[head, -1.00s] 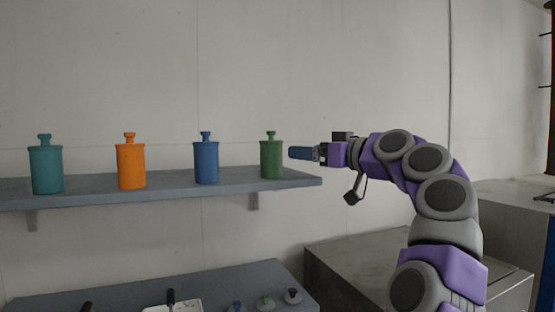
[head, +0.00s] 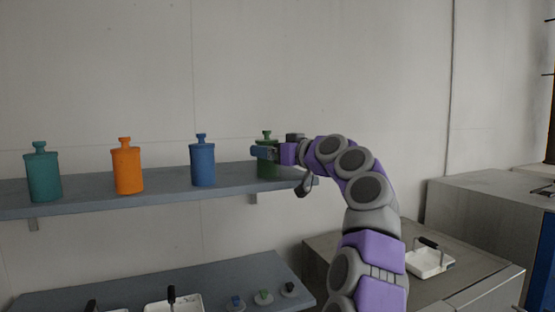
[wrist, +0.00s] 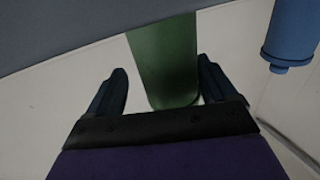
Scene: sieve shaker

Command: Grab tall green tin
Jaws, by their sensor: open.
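The tall green tin (head: 268,171) stands upright at the right end of the upper shelf, partly hidden by my gripper (head: 262,153) in the head view. In the wrist view the green tin (wrist: 164,60) lies between the two dark fingers of my gripper (wrist: 163,90). The fingers are spread, with a gap on each side of the tin. My gripper is open around the tin and holds nothing.
A blue tin (head: 203,162) stands left of the green one; it also shows in the wrist view (wrist: 291,30). An orange tin (head: 128,168) and a teal tin (head: 44,174) are further left. The shelf (head: 85,200) is clear between them. A lower shelf (head: 215,278) holds small items.

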